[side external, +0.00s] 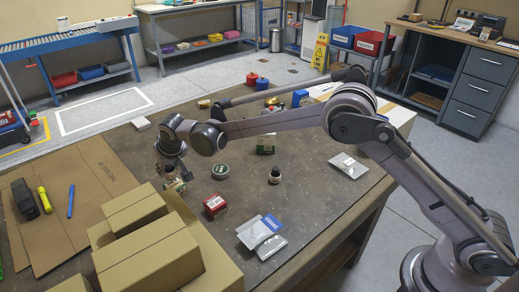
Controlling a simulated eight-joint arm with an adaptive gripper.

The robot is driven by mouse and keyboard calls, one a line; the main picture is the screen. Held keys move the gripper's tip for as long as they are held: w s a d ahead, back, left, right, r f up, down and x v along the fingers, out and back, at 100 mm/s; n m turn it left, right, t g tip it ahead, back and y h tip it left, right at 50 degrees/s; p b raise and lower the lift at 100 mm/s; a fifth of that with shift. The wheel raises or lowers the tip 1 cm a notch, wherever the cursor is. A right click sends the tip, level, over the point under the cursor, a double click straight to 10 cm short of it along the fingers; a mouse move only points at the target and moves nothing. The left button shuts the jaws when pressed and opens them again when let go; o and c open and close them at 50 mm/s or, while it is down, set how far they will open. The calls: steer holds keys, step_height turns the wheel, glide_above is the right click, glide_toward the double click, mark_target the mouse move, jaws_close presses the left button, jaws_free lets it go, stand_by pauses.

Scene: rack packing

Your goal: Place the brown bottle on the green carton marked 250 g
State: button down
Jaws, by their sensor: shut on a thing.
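My gripper (173,172) is at the left of the dark work table, low and pointing down. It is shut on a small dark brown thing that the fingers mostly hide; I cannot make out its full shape. A small green carton (178,187) shows right beneath the fingers; its marking is too small to read, and I cannot tell whether the held thing touches it. A small dark bottle with a pale label (275,175) stands upright on the table, apart from my gripper.
A round green tin (220,171) and a red box (215,205) stand right of my gripper. Brown cardboard boxes (150,247) fill the near left. Silvery pouches (262,236) lie at the front, another (348,166) at right. Red and blue containers stand at the back.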

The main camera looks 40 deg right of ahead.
mark_target(171, 171)
steer(key=shift+f, duration=1.45)
steer(key=shift+f, duration=0.15)
steer(key=c, duration=1)
jaws_free()
